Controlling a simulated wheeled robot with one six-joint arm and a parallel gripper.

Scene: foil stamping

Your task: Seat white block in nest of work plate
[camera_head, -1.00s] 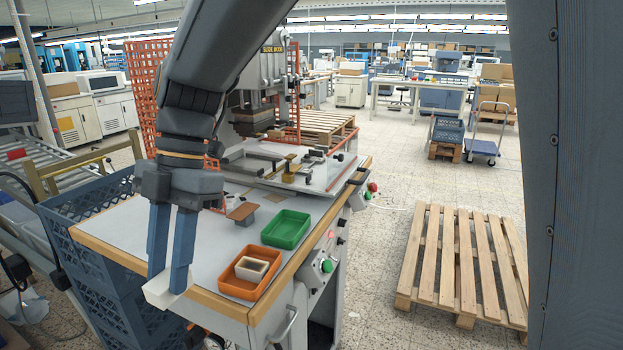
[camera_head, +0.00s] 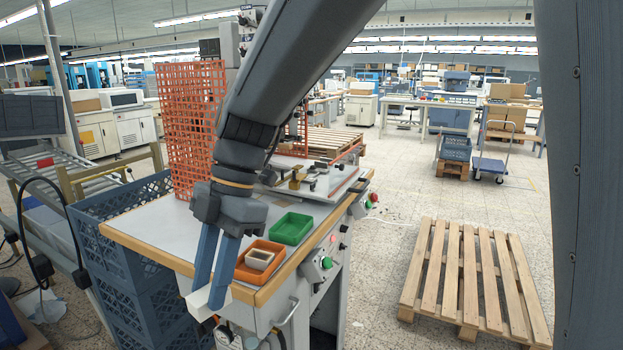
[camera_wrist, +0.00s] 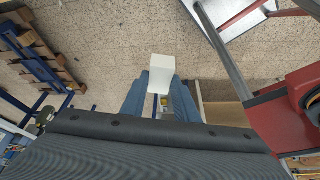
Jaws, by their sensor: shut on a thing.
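My gripper (camera_head: 212,290) has two blue fingers shut on a white block (camera_head: 204,304). It holds the block in the air just off the table's front edge, left of the orange tray. In the wrist view the white block (camera_wrist: 162,72) sits between the fingertips, with speckled floor behind it. The stamping machine stands at the table's back, mostly behind my arm. Its work area (camera_head: 318,178) with small brass and dark fittings shows to the right of my arm. I cannot make out the nest in the work plate from here.
An orange tray (camera_head: 245,275) with a small pale box (camera_head: 260,259) in it and a green tray (camera_head: 292,240) lie on the table (camera_head: 165,228). An orange mesh guard (camera_head: 188,140) stands at the back. Blue crates (camera_head: 118,262) stand left. A wooden pallet (camera_head: 470,275) lies on the floor right.

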